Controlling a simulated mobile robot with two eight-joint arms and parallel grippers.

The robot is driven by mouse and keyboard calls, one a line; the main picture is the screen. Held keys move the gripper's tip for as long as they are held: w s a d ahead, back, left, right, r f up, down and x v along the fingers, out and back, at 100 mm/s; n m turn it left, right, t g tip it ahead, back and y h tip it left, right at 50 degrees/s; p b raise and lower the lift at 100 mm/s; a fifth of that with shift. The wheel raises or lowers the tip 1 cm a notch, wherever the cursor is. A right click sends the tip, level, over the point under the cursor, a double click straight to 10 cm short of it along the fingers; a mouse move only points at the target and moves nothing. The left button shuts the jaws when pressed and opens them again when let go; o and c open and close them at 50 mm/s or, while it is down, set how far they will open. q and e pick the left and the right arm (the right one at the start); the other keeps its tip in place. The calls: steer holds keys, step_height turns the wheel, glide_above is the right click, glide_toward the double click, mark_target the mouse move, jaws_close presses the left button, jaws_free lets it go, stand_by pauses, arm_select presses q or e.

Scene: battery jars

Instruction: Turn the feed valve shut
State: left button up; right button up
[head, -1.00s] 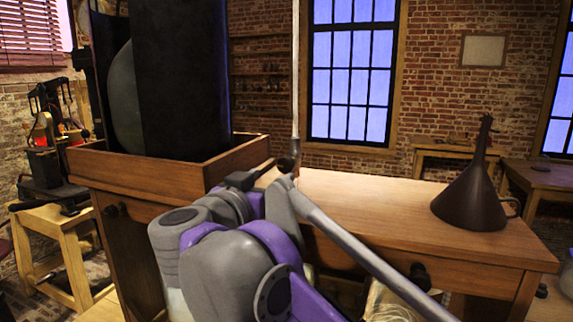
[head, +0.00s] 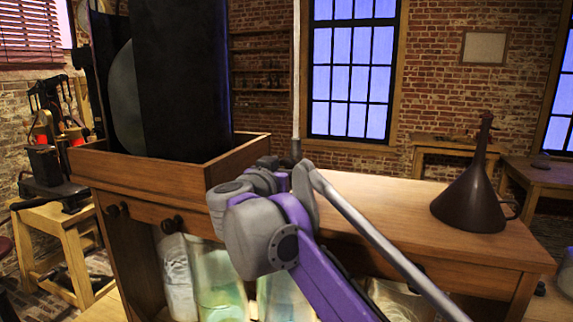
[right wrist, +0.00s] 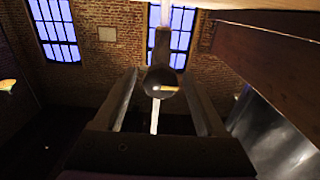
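The feed valve is a small dark fitting (head: 296,150) at the foot of a thin pale vertical pipe (head: 296,70) in the head view. In the right wrist view, its round dark body (right wrist: 161,77) carries a short brass-coloured bar (right wrist: 166,88) that lies nearly level. My right gripper (right wrist: 160,100) is open, with one finger on each side of the valve in that view. I see gaps on both sides and no clear contact; depth is hard to judge. In the head view my right wrist hides its fingers. My left gripper is not in view.
A tall dark block (head: 185,80) stands in a wooden tray (head: 240,158) left of the valve. A dark funnel (head: 475,190) stands on the wooden bench top (head: 400,205) at right. Glass jars (head: 218,280) stand below the bench. The bench top between is clear.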

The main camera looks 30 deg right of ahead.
jaws_close()
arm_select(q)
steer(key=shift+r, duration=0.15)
arm_select(e)
steer(key=m+p, duration=0.1)
steer(key=m, duration=0.2)
steer(key=shift+m, duration=0.4)
steer(key=m+p, duration=0.2)
steer(key=m, duration=0.3)
steer(key=shift+s+d+m, duration=0.1)
steer(key=shift+m, duration=0.2)
steer(key=m+p, duration=0.1)
steer(key=m, duration=0.3)
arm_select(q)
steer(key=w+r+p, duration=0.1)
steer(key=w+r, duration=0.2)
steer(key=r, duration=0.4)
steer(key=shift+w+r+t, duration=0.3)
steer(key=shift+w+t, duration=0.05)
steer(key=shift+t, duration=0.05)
arm_select(e)
steer(key=shift+f+m, duration=0.15)
steer(key=shift+m, duration=2.05)
